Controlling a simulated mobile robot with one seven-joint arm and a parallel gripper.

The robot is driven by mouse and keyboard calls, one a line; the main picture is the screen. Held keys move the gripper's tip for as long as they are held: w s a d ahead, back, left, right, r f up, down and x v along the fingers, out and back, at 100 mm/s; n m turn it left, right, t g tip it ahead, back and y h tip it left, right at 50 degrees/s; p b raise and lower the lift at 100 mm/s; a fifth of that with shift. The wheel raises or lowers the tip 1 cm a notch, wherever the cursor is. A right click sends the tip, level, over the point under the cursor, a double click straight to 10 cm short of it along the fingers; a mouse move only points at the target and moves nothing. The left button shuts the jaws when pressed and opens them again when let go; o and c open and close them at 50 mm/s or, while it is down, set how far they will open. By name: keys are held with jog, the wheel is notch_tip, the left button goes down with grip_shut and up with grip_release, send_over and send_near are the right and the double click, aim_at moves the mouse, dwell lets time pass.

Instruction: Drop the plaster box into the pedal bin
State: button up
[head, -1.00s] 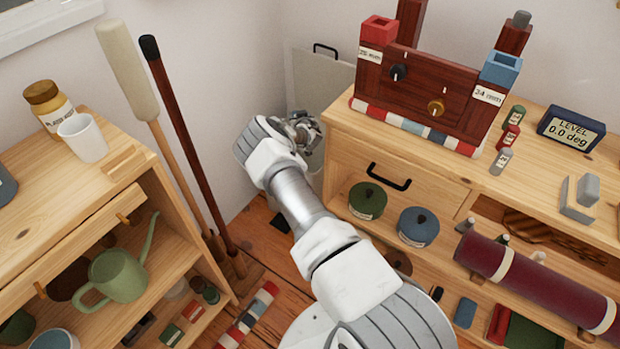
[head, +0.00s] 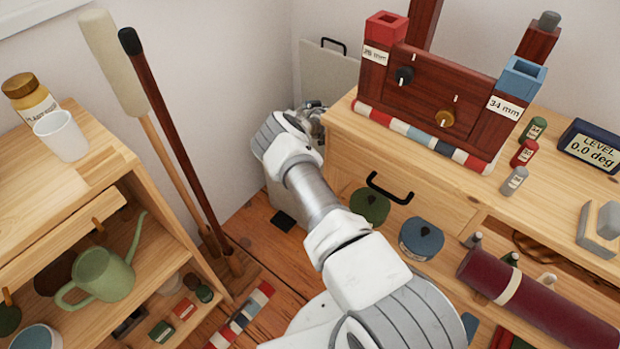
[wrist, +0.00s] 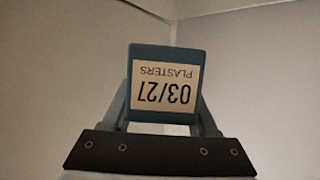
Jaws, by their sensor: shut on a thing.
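The plaster box (wrist: 165,72) is dark blue with a cream label reading "PLASTERS 03/27", upside down in the wrist view. My gripper (wrist: 165,103) is shut on it, one finger on each side. In the head view my gripper (head: 313,117) is small and partly hidden by my wrist, and the box cannot be made out. The pedal bin (head: 280,193) is pale grey and stands in the corner left of the drawer unit. Its lid (head: 328,85) stands raised and its dark pedal (head: 284,221) shows on the floor. My gripper appears over the bin's opening, which my arm hides.
The drawer unit (head: 430,185) stands close on the right, bearing a dark wooden rack (head: 437,90). A shelf unit (head: 90,205) with a watering can (head: 104,273) is on the left. Two long-handled tools (head: 165,120) lean on the wall. Some floor is clear before the bin.

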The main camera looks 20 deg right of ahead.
notch_tip(320, 180, down, 6)
jog(key=b, duration=0.4)
jog(key=shift+r, duration=0.15)
jog(key=o, duration=1.5)
jog(key=shift+c, duration=0.2)
jog(key=shift+r, duration=0.1)
